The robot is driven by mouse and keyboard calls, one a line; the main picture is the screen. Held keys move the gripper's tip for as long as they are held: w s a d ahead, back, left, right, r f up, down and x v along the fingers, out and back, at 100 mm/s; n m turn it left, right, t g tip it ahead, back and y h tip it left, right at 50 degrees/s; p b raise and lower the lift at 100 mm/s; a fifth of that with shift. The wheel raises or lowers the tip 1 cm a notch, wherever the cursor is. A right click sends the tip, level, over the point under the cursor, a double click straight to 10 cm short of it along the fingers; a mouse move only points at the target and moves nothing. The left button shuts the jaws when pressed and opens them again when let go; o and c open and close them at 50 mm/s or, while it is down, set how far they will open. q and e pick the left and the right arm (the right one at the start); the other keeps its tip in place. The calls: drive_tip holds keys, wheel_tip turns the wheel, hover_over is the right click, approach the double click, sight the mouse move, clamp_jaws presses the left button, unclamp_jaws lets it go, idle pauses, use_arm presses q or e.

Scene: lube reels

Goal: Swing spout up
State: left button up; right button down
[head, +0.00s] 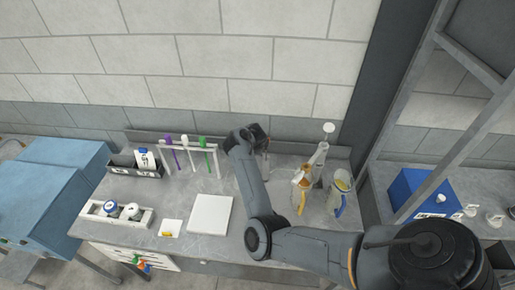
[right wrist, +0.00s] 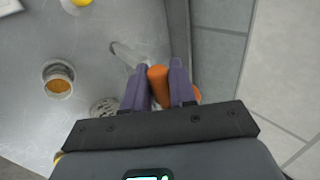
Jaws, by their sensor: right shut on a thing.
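My right gripper (right wrist: 159,88) has purple fingers that stand on either side of an orange rounded piece (right wrist: 158,78), and it is shut on it. More orange shows beyond the right finger. A slim grey spout-like bar (right wrist: 126,54) lies left of the fingers and runs toward the orange piece; its far end is hidden by the left finger. In the head view my right arm reaches from the right to the back of the bench, where the right gripper (head: 262,142) is small and partly hidden by the arm. My left gripper is not in view.
A round metal cup with orange contents (right wrist: 58,80) and a perforated drain (right wrist: 103,107) are near the gripper. On the bench (head: 130,191) stand an orange-marked jug (head: 301,184), a blue-handled jug (head: 341,184), a rack (head: 190,147) and a white pad (head: 210,214). The wall is close behind.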

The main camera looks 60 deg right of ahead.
idle(0.4)
drive_tip(key=c, duration=1.2)
unclamp_jaws()
drive_tip(key=shift+o, duration=0.8)
drive_tip(key=shift+d, duration=0.1)
drive_tip(key=shift+r, duration=0.15)
drive_tip(key=v, duration=1)
drive_tip(key=shift+a+r+p, duration=0.15)
drive_tip(key=shift+a+p, duration=0.1)
drive_tip(key=shift+p, duration=0.05)
